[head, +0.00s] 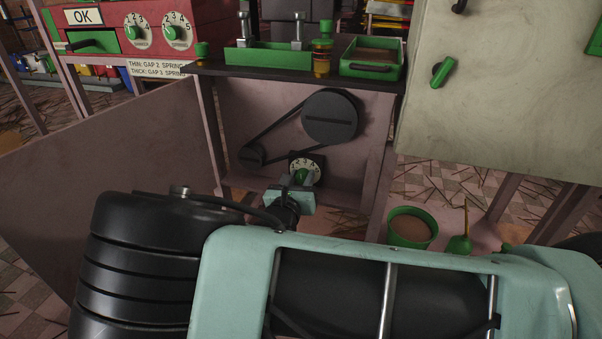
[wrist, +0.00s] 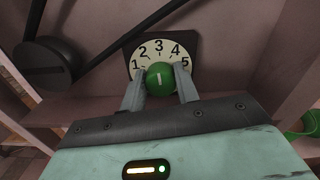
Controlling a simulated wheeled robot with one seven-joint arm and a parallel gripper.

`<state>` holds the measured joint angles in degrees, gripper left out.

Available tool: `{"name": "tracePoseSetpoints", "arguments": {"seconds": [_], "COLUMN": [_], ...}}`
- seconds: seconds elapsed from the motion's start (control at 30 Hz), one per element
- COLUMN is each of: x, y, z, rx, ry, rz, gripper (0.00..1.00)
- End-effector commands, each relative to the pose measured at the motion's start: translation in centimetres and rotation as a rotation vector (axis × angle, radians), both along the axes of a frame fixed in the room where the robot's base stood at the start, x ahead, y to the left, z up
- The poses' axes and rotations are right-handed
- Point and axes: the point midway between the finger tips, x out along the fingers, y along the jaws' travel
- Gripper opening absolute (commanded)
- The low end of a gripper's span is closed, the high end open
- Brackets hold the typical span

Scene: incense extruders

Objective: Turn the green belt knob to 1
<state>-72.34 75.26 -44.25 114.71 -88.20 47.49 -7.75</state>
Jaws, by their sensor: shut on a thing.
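The green belt knob (wrist: 160,77) sits at the centre of a pale dial (wrist: 160,48) marked 1 to 5 on a dark plate. Its short white mark stands close to upright, toward the 3. My gripper (wrist: 160,88) is shut on the knob, with one grey finger on its left and one on its right. In the head view the gripper (head: 298,181) covers the lower part of the dial, and the knob (head: 301,175) shows between the fingers.
Above the dial, a black belt runs between a large pulley (head: 331,116) and a small pulley (head: 251,156). A dark shelf (head: 215,70) above holds green trays and a jar (head: 321,57). A green pot (head: 411,227) stands to the right. A red panel (head: 205,14) has two other green knobs.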

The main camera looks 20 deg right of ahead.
Motion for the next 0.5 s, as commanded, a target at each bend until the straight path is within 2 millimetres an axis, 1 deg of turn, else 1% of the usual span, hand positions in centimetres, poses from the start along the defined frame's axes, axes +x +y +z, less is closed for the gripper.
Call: {"name": "tracePoseSetpoints", "arguments": {"seconds": [0.03, 0.13, 0.5], "x": [-0.03, -0.03, 0.01], "y": [-0.05, -0.07, 0.07], "z": [0.66, 0.81, 0.60], "rx": [-0.023, -0.081, -0.356], "ry": [0.019, 0.062, 0.263], "rz": [0.000, -0.002, -0.001], "gripper": [0.08, 0.08, 0.08]}}
